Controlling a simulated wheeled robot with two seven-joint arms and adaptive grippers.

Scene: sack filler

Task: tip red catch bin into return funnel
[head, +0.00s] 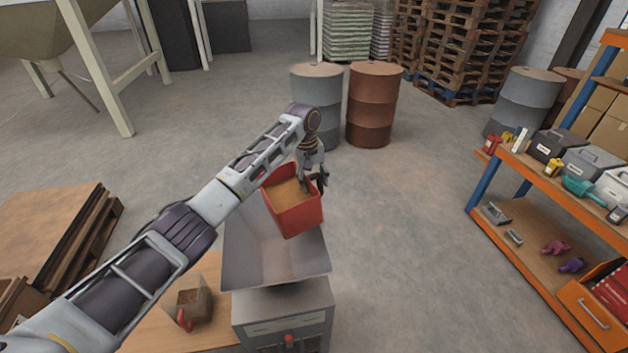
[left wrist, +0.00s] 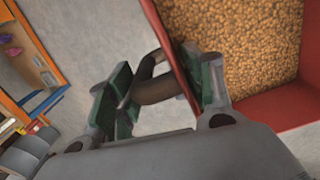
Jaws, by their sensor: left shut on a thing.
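The red catch bin (head: 297,217) is held up over the grey return funnel (head: 250,250) and looks slightly tilted. It is filled with brownish grain (head: 287,194), which also shows close up in the left wrist view (left wrist: 240,40). My left gripper (head: 316,184) is at the bin's far right side, shut on its dark handle. The handle (left wrist: 156,88) shows between the finger pads in the left wrist view, beside the bin's red wall. The funnel's sloped inside shows no grain where I can see it. My right gripper is not in view.
A shelf with tools (head: 560,185) stands at right. Drums (head: 375,105) and pallets (head: 465,50) stand behind. The floor right of the funnel is clear.

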